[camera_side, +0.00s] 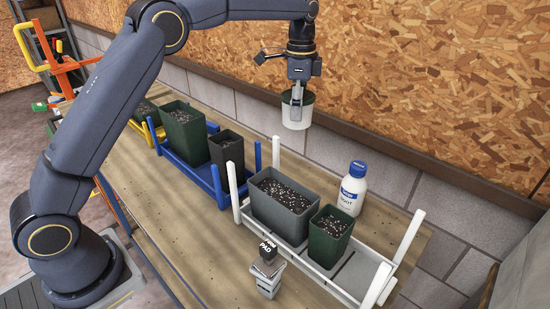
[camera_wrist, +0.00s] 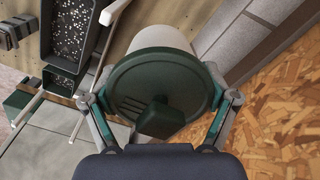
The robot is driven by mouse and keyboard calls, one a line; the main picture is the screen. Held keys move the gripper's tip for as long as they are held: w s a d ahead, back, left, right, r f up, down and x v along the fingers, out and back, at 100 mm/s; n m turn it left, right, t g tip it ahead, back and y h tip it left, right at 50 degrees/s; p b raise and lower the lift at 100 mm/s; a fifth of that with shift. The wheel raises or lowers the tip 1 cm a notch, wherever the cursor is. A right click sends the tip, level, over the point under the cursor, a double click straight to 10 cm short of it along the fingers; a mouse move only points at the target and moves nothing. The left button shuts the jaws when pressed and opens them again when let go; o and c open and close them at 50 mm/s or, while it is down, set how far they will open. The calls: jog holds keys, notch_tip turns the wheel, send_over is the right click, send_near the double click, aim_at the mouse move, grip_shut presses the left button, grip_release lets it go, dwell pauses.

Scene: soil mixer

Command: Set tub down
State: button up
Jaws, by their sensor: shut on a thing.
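The tub (camera_side: 296,113) is white with a dark green lid. In the side view it hangs upright, as far as I can tell, in the air in front of the wall, behind the bench's planters. My gripper (camera_side: 296,97) is shut on it from above. In the wrist view the tub's lid (camera_wrist: 150,80) with its knob fills the middle, between the two fingers of my gripper (camera_wrist: 161,98). The white body shows beyond the lid. The bench spot below the tub is partly hidden by planters.
A white rack (camera_side: 345,284) holds a grey planter (camera_side: 282,222) and a green pot (camera_side: 325,246). A white bottle with a blue cap (camera_side: 352,190) stands behind it. A blue rack (camera_side: 203,178) with dark pots is to the left. A small PAD device (camera_side: 267,268) stands in front.

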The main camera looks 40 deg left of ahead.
jog(key=f, duration=2)
jog(key=shift+a, duration=0.2)
jog(key=o, duration=0.9)
jog(key=shift+f, duration=0.1)
